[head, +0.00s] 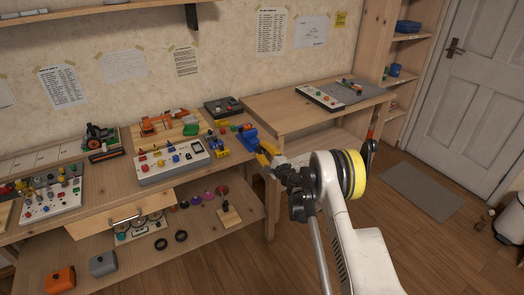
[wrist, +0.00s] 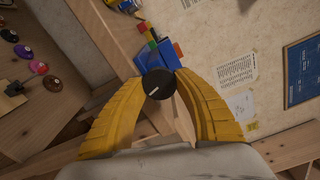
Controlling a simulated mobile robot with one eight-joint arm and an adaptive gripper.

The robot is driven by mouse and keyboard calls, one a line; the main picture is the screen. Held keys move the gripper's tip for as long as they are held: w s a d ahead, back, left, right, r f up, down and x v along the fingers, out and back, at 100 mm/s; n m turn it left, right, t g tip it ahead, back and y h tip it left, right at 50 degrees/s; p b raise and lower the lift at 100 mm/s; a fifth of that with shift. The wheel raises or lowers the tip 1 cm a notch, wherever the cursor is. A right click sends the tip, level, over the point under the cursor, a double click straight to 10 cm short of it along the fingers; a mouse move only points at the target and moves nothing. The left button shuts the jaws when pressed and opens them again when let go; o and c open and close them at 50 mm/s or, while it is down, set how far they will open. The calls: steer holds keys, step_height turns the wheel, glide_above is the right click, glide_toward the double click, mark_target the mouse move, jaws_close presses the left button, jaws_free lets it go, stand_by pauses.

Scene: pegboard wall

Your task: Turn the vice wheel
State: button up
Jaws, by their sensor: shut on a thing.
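The blue vice (head: 247,137) is fixed at the right end of the main workbench. It also shows in the wrist view (wrist: 174,50), beyond the fingertips. The vice wheel (wrist: 158,84) is a round black disc with a short white mark on its face. My gripper (wrist: 159,82) has its yellow fingers on either side of the wheel and is shut on it. In the head view my gripper (head: 265,150) reaches the vice from the right. There the wheel is hidden or too small to make out.
A white control panel (head: 173,163) and small coloured blocks (head: 222,141) are left of the vice. A second wooden table (head: 290,116) stands behind and to the right. Several coloured knobs (head: 209,196) are on the lower shelf. Open floor (head: 410,225) lies to the right.

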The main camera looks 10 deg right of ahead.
steer(key=shift+m, duration=0.5)
steer(key=o, duration=1.2)
steer(key=v, duration=0.7)
steer(key=shift+s, duration=0.2)
